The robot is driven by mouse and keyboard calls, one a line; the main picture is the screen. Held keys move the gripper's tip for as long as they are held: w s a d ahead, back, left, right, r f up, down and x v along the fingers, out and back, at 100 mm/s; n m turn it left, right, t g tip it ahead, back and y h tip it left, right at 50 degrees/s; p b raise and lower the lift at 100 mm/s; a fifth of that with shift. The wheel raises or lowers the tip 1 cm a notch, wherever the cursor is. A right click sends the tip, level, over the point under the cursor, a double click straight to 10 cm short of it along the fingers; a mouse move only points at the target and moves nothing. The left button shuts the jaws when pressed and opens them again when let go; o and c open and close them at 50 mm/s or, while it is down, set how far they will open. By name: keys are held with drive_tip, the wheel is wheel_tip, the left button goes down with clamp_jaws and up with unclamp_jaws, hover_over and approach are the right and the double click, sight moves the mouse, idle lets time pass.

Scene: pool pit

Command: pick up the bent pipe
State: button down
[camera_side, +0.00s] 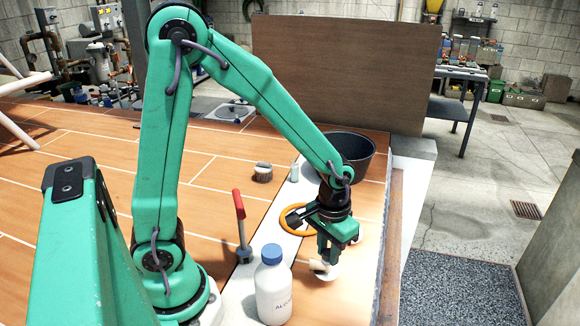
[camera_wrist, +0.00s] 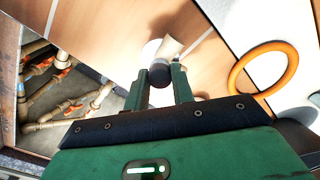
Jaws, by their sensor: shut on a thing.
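The bent pipe (camera_side: 318,266) is a small cream piece low at the front right of the work surface in the side view, partly hidden by my fingers. In the wrist view the cream bent pipe (camera_wrist: 171,47) shows just beyond the fingertips, beside a white round part and a dark round end. My gripper (camera_side: 326,257) points down over it. In the wrist view my gripper (camera_wrist: 161,76) has its two fingers on either side of the dark end and is shut on the piece. I cannot tell whether the pipe touches the surface.
A white bottle with a blue cap (camera_side: 273,290) and a red-handled tool (camera_side: 241,228) stand left of my gripper. An orange ring (camera_wrist: 291,68) lies close by. An opening with pipes (camera_wrist: 60,95) shows at left.

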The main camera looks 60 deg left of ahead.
drive_tip(key=s+d+r, duration=0.7)
drive_tip(key=d+r, duration=0.1)
drive_tip(key=d, duration=0.1)
drive_tip(key=shift+s+r, duration=0.25)
drive_tip(key=shift+s, duration=0.05)
drive_tip(key=shift+a, duration=0.1)
idle(0.5)
